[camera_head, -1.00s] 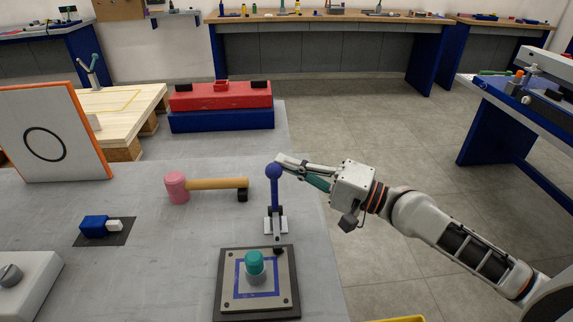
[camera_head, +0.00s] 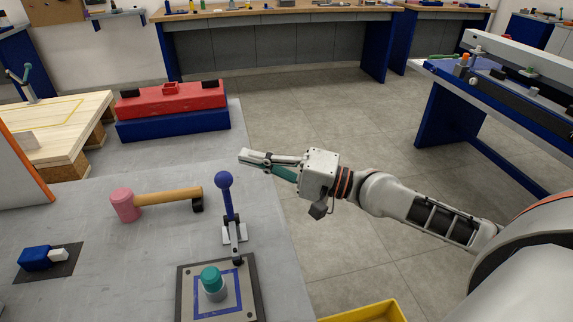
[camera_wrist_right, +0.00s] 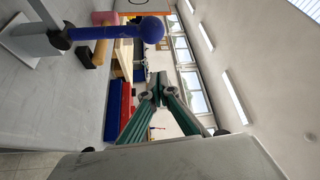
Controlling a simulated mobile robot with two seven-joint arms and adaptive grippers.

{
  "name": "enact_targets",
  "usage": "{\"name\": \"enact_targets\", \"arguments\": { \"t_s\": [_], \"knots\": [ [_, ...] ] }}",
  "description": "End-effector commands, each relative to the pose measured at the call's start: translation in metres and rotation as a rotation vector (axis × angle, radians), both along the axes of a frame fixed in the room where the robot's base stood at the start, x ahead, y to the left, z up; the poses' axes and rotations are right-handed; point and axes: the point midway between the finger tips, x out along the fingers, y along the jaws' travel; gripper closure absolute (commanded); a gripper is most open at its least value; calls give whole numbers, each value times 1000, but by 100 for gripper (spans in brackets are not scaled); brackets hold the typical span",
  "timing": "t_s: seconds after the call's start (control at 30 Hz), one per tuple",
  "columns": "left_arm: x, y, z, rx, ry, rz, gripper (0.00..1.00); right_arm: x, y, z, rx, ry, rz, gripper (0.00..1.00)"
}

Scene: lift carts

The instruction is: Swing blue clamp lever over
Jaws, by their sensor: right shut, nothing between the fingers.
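The blue clamp lever (camera_head: 227,196) stands nearly upright with a round blue knob on top. Its bracket is fixed at the far edge of a dark base plate (camera_head: 252,297). My left gripper is not in view.
A pink-headed mallet (camera_head: 160,201) lies left of the lever. A blue block (camera_head: 36,258) lies farther left. Red and blue blocks (camera_head: 172,124) stand behind. A yellow bin (camera_head: 365,312) is at the front right.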

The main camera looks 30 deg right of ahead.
Motion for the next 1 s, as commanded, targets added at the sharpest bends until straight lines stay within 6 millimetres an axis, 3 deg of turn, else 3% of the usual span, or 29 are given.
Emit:
{"name": "enact_targets", "arguments": {
  "t_s": [0.03,0.13,0.3,1.0],
  "knots": [
    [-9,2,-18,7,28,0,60,-5,-6,-12,-4,11,-1,100],
    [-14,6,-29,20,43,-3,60,-15,-15,-15,-4,13,0,100],
    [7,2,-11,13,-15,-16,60,-26,-28,-15,1,13,-5,100],
    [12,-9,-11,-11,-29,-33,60,-53,-51,-8,1,1,-1,100]
  ]
}}
